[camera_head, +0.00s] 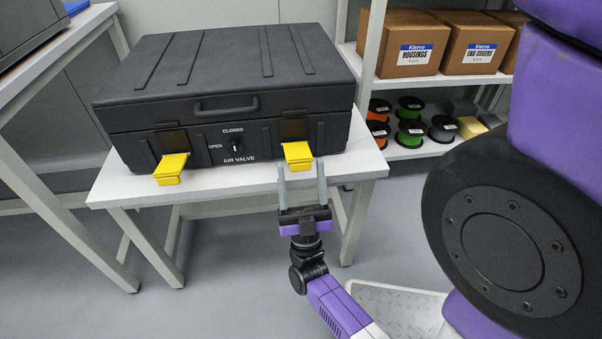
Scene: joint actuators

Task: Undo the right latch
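A closed black case (230,85) stands on a small white table. Its front carries two yellow latches. The right latch (298,154) juts out from the case front below a dark recess. The left latch (171,168) also juts out, tilted downward. My gripper (301,166) is open, its two grey fingers pointing at the case. In the picture the fingertips lie either side of the right latch's lower end. I cannot tell whether they touch it or how far in front they are. No object is seen held between the fingers.
A knob (236,145) marked "AIR VALVE" sits between the latches, under a handle (227,107). The white table (240,181) has a narrow bare strip in front of the case. A shelf (428,149) with boxes and spools stands behind right.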

